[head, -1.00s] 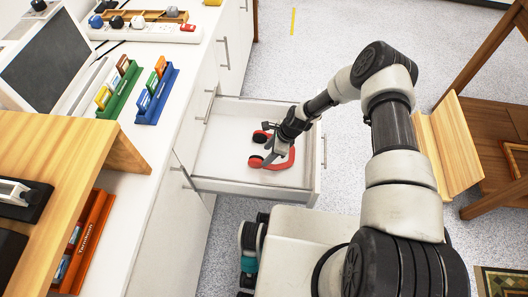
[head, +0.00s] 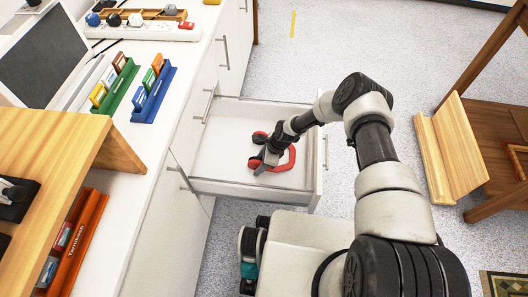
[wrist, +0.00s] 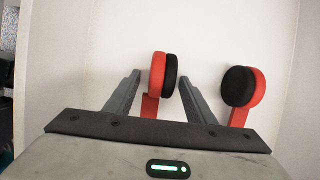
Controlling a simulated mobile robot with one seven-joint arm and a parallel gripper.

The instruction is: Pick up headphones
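The red headphones (head: 291,157) with black ear pads lie in the open white drawer (head: 222,146). My gripper (head: 266,159) is low in the drawer at the headphones. In the wrist view my gripper (wrist: 160,85) is open, with one finger on each side of one red and black ear cup (wrist: 162,75). The fingers look apart from the cup. The other ear cup (wrist: 241,87) is to the right, outside the fingers. The headband is mostly hidden below my gripper's body in the wrist view.
The drawer walls (head: 245,188) stand around my gripper. A white counter (head: 150,150) with green (head: 117,87) and blue (head: 154,92) racks is to the left. A wooden table (head: 505,125) stands at the right. The rest of the drawer floor is clear.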

